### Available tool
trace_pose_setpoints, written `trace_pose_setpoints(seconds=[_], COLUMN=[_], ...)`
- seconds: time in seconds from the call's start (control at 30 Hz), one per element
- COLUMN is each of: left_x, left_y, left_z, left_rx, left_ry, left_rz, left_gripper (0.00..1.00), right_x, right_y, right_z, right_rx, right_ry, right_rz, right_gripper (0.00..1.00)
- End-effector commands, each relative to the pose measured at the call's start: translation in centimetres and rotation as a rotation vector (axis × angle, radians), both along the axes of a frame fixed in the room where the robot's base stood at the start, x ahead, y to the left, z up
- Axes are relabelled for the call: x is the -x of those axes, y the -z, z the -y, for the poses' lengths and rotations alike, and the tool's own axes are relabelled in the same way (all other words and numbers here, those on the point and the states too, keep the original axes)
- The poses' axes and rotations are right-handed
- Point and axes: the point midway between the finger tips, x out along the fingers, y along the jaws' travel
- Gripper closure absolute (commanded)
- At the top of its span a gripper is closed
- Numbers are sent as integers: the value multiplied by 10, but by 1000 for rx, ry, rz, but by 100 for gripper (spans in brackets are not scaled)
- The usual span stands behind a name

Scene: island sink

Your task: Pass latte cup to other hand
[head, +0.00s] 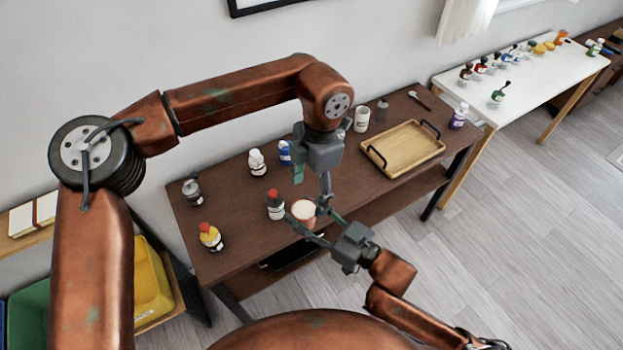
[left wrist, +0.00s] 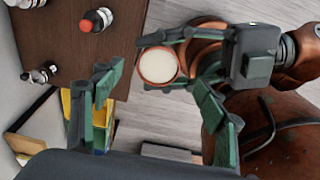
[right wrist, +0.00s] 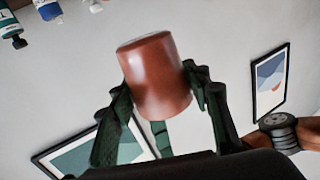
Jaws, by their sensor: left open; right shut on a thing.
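The latte cup is a reddish-brown cup with a pale creamy top (head: 304,211). My right gripper (head: 308,214) is shut on its sides and holds it up in front of the dark brown table. In the right wrist view the cup (right wrist: 158,78) stands between the two green fingers, slightly tilted in the picture. My left gripper (head: 312,180) is open and points down just above the cup. In the left wrist view the cup's round top (left wrist: 158,66) shows between and beyond the open left fingers (left wrist: 157,88).
The brown table (head: 345,180) holds several bottles, including a red-capped one (head: 275,205) close to the cup, and a wooden tray (head: 403,148) at its right. A white table (head: 520,85) with small bottles stands beyond. A yellow bin (head: 150,283) is at lower left.

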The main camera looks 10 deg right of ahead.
Motion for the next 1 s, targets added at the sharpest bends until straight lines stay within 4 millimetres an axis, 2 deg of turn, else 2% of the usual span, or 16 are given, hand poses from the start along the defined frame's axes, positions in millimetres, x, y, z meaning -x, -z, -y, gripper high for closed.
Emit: trace_pose_setpoints(seconds=[0.2, 0.4, 0.6, 0.83, 1.0], left_x=[2, 3, 4, 4, 3], left_y=[41, 66, 75, 75, 75], left_z=[-5, -8, -8, -8, -8], left_rx=[0, 0, 2, 2, 2], left_ry=[0, 0, 0, 0, 0], left_rz=[-2, -1, 0, 0, 0], left_gripper=[33, 33, 33, 33, 44], right_x=[0, 0, 0, 0, 0], right_y=[-1, -1, -1, -1, -1], right_z=[0, 0, 0, 0, 0], right_rx=[-1, -1, -1, -1, -1], right_ry=[0, 0, 0, 0, 0], right_rz=[2, 2, 2, 2, 2], right_gripper=[87, 87, 87, 87, 87])
